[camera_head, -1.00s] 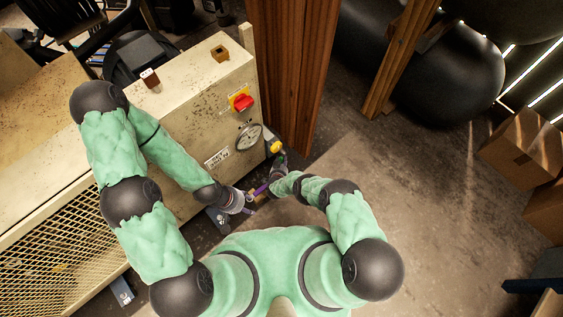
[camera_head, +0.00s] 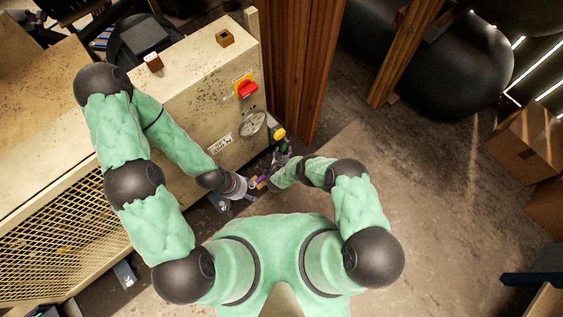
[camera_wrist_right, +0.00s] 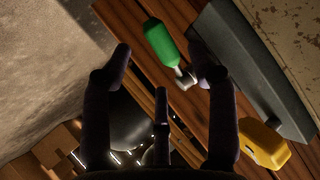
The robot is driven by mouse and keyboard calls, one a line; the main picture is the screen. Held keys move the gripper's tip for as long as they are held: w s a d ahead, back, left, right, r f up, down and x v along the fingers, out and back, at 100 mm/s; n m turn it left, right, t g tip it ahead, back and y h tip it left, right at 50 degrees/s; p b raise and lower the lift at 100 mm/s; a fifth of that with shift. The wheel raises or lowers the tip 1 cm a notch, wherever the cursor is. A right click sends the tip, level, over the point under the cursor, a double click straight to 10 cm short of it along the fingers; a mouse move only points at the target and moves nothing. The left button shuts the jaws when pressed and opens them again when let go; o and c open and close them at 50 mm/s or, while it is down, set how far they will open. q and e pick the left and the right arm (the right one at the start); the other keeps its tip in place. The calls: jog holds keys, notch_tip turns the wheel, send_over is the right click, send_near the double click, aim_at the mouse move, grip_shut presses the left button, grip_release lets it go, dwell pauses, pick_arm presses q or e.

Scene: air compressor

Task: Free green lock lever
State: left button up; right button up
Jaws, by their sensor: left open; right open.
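The green lock lever (camera_wrist_right: 161,42) shows in the right wrist view, with a bare metal joint (camera_wrist_right: 187,80) at its lower end. My right gripper (camera_wrist_right: 163,58) is open, and the lever lies between its spread fingers in that picture. I cannot tell whether any finger touches it. In the head view my right gripper (camera_head: 281,160) is small and dark beside the compressor's lower right corner, and the lever is hard to make out there. My left gripper (camera_head: 254,187) is open, just below and left of the right one, with nothing clearly in it.
The cream compressor housing (camera_head: 190,110) fills the left, with a red knob (camera_head: 247,89) and a gauge (camera_head: 252,124). A yellow part (camera_head: 279,133) sits by its corner, also in the wrist view (camera_wrist_right: 263,145). A wooden post (camera_head: 290,70) stands behind.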

jog(key=v, duration=0.8)
jog(key=shift+s, duration=0.15)
